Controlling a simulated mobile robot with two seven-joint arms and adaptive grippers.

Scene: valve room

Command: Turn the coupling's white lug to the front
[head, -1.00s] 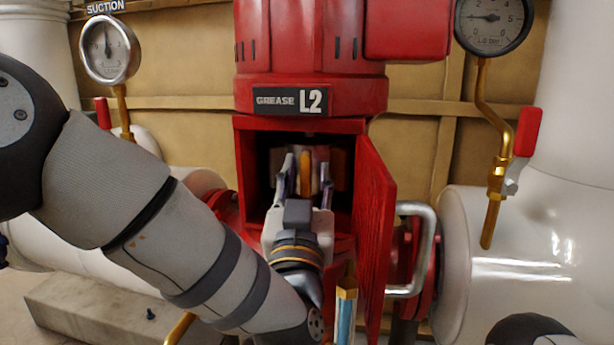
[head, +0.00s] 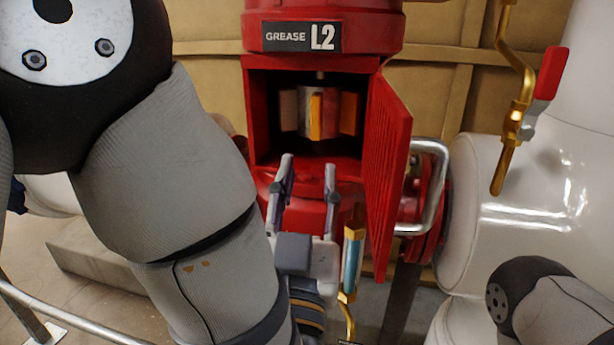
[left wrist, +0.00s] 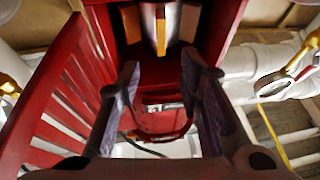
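The coupling (head: 331,103) sits inside the open red housing marked GREASE L2, and it also shows at the top of the left wrist view (left wrist: 172,22). An orange lug (head: 316,117) faces the front, with brownish lugs at its left (head: 289,110) and right (head: 349,113). No white lug can be made out; the coupling's back is hidden. My left gripper (head: 307,178) is open and empty, below and in front of the housing's opening, apart from the coupling. Its two spread fingers also show in the left wrist view (left wrist: 162,88). My right gripper is out of view.
The red slatted door (head: 387,165) stands open at the opening's right side. A grease cylinder with brass ends (head: 352,262) stands just right of my left gripper. A bent metal handle (head: 436,185), white pipes and a red-handled brass valve (head: 551,72) are farther right.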

